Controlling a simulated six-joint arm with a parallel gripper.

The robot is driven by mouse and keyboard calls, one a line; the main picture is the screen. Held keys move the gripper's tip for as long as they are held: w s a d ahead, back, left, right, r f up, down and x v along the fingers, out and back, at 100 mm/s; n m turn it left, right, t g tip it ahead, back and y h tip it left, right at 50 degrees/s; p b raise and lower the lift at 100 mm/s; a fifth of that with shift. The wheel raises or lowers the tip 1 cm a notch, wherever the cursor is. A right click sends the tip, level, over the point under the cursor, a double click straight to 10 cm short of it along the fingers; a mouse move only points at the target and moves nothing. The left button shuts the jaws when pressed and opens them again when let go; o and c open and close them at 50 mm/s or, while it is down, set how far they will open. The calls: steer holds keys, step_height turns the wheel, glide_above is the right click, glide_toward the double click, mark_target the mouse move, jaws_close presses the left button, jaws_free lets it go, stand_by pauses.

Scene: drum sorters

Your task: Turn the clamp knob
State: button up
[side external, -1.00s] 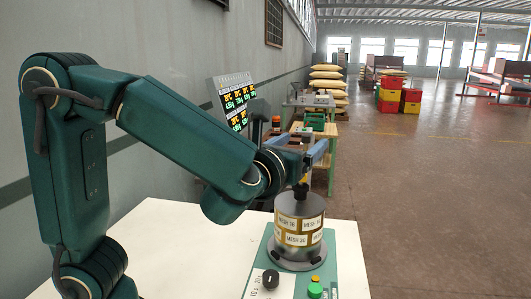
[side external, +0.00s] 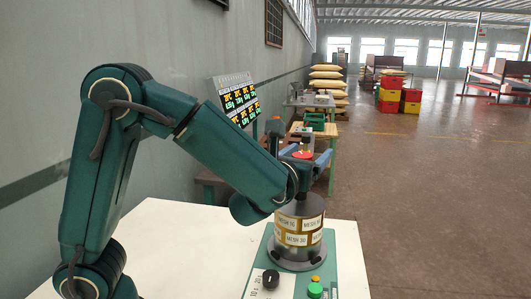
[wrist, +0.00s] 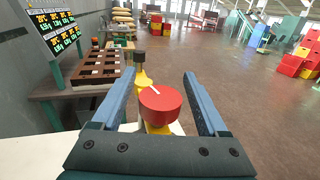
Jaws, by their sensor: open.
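The clamp knob is a round red knob with a white line on top (wrist: 160,104), in the middle of the wrist view. A yellow part shows beneath it. In the side external view a red-orange top (side external: 303,156) shows above the stacked drum (side external: 299,222), which carries MESH labels. My gripper (wrist: 160,76) is open, with one blue finger on each side of the knob in the wrist view. A gap shows on both sides. Contact and exact height relative to the knob cannot be told.
A green base plate (side external: 258,262) under the drum carries a black dial (side external: 271,279) and a green button (side external: 315,291). The white table top (side external: 180,240) is clear to the left. A display panel (side external: 236,100) stands behind. Benches and crates are farther back.

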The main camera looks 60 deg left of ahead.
steer(key=shift+c, duration=0.3)
jaws_close()
steer(key=shift+w+d+r+m+t+h, duration=0.15)
steer(key=shift+m+t+h, duration=0.2)
steer(key=shift+m+h, duration=0.5)
steer(key=shift+d+f+m+t+h, duration=0.1)
steer(key=shift+m+t+h, duration=0.35)
steer(key=shift+h, duration=0.7)
steer(key=shift+w+d+r+m+t+h, duration=0.15)
steer(key=shift+m+t+h, duration=0.15)
steer(key=shift+m+h, duration=0.55)
steer(key=shift+s+d+m+h, duration=0.1)
steer(key=shift+d+m+h, duration=0.15)
steer(key=shift+h, duration=0.5)
steer(key=shift+o, duration=0.3)
jaws_free()
steer(key=shift+f, duration=0.1)
